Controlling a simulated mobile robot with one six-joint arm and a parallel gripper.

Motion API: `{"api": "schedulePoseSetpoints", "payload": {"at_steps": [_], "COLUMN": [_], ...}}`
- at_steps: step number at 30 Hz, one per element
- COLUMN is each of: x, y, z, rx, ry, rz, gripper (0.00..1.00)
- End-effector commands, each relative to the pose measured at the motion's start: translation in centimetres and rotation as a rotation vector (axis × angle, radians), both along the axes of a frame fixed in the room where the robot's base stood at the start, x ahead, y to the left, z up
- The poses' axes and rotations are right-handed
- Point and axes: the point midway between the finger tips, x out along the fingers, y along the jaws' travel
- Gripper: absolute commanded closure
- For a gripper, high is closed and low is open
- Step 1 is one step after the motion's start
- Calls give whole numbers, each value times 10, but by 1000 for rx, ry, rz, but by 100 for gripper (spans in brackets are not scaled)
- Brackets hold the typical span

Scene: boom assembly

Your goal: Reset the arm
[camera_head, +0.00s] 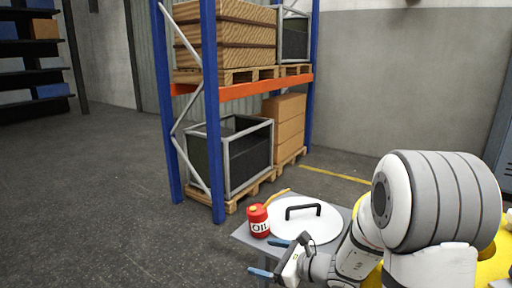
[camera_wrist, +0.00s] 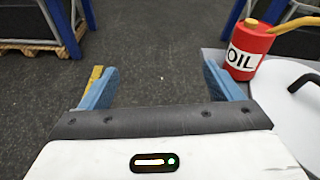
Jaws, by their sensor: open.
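My gripper (camera_head: 270,258) is at the front edge of a small grey table in the head view. Its two blue fingers are spread apart with nothing between them; the wrist view shows the same open gripper (camera_wrist: 158,88) over bare floor. A red oil can (camera_head: 259,221) with a yellow spout stands on the table, just beyond the gripper. It also shows in the wrist view (camera_wrist: 247,50), to the right of the right finger and apart from it. A white round lid (camera_head: 305,228) with a black handle lies beside the can.
The grey table (camera_head: 243,236) carries the can and the lid. Behind it stands a blue and orange pallet rack (camera_head: 212,120) with crates and boxes. A dark shelf (camera_head: 38,62) stands far left. The grey floor (camera_head: 95,190) on the left is clear.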

Motion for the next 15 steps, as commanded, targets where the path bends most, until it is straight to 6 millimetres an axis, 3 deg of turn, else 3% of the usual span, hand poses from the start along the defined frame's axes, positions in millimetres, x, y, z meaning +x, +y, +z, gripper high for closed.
{"api": "schedulePoseSetpoints", "payload": {"at_steps": [8,15], "x": [-55,-134], "y": [20,14], "z": [35,67], "rx": [-208,-571], "ry": [-123,-324], "rz": [279,686], "gripper": [14,14]}}
